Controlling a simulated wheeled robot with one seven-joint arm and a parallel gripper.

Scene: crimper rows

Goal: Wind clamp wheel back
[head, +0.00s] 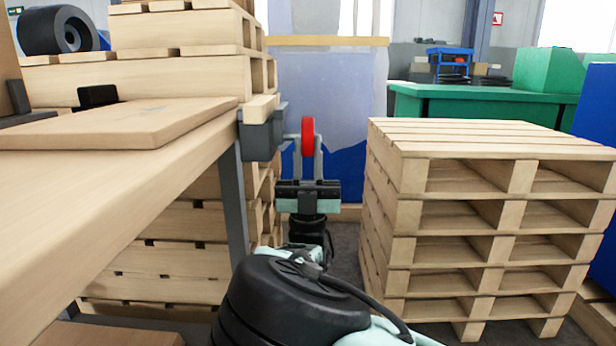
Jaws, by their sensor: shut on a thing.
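The red clamp wheel (308,137) stands upright at the end of a short shaft, to the right of the grey clamp (262,136) on the workbench's end. My gripper (309,150) points up from below, with its pale fingers on either side of the wheel. It is shut on the wheel's rim. A wooden board (122,126) lies on the workbench top (120,190), and a small wooden piece sits at the clamp's top edge. The inside of the clamp is hidden from this side.
A stack of wooden pallets (470,141) stands close on the right. More pallets (140,75) are stacked behind and below the bench on the left. A green container (465,103) is behind at right. A narrow floor gap lies between bench and right stack.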

